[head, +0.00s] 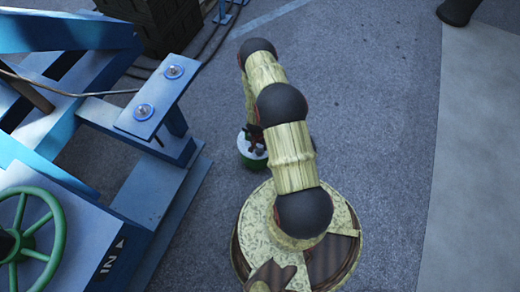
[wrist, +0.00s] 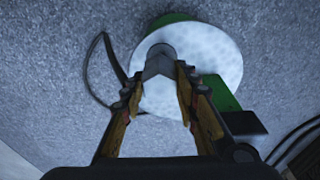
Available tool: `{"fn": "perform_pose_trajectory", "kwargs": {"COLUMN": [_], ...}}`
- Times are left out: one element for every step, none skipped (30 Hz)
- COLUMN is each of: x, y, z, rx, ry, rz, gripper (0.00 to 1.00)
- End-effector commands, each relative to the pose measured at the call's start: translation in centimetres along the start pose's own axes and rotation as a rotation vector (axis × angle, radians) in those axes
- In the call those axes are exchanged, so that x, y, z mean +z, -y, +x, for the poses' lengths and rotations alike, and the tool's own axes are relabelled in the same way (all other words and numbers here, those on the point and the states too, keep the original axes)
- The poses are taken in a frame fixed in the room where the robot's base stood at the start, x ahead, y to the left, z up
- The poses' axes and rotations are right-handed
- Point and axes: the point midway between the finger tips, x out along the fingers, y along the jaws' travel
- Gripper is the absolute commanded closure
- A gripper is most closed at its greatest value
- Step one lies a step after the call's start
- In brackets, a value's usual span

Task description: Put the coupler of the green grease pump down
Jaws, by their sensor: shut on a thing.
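The green grease pump (head: 247,160) stands on the asphalt in the head view, partly hidden by my arm. In the wrist view its round white lid (wrist: 215,60) lies beyond my fingers, with green parts (wrist: 216,92) of the body at its edge. My gripper (wrist: 161,75) is shut on a small grey cylindrical piece, the coupler (wrist: 161,53), in front of the lid. I cannot tell whether the coupler touches the lid. A dark hose (wrist: 88,72) loops out to the left. In the head view my gripper is mostly hidden by my arm.
A blue steel frame (head: 160,205) with a green handwheel (head: 30,240) fills the left. A dark block (head: 160,22) and cables lie at the back. Black cables (wrist: 295,140) run at lower right in the wrist view. Asphalt (head: 375,130) to the right is clear.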

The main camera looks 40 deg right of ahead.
Motion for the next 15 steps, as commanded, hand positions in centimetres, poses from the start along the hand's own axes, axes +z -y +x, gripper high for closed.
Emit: {"fn": "perform_pose_trajectory", "kwargs": {"x": [-0.2, -0.3, -0.4, -0.4, -0.4, -0.2, -0.1, -0.1, 0.0, 0.0, 0.0, 0.0, 0.0, -0.1, -0.1], "y": [0.1, 0.2, 0.3, 0.4, 0.4, 0.3, 0.3, 0.3, 0.3, 0.3, 0.4, 0.4, 0.4, 0.4, 0.4], "z": [0.2, 0.3, 0.6, 0.9, 1.3, 1.9, 2.4, 2.8, 3.4, 3.6, 3.8, 3.8, 3.8, 3.7, 3.7], "rx": [-0.001, -0.001, -0.001, -0.001, 0.000, 0.000, 0.000, 0.001, 0.000, 0.000, 0.000, -0.001, -0.001, -0.001, -0.001], "ry": [-0.002, -0.002, -0.002, -0.002, -0.001, 0.000, 0.000, 0.000, 0.000, 0.000, -0.001, -0.002, -0.002, -0.002, -0.002], "rz": [0.000, 0.000, 0.002, 0.002, 0.001, 0.001, 0.001, 0.001, 0.001, 0.001, 0.001, 0.001, 0.001, 0.001, 0.001], "gripper": [1.00, 1.00, 1.00, 1.00, 1.00, 1.00, 1.00, 1.00, 1.00, 1.00, 1.00, 1.00, 1.00, 1.00, 1.00]}}
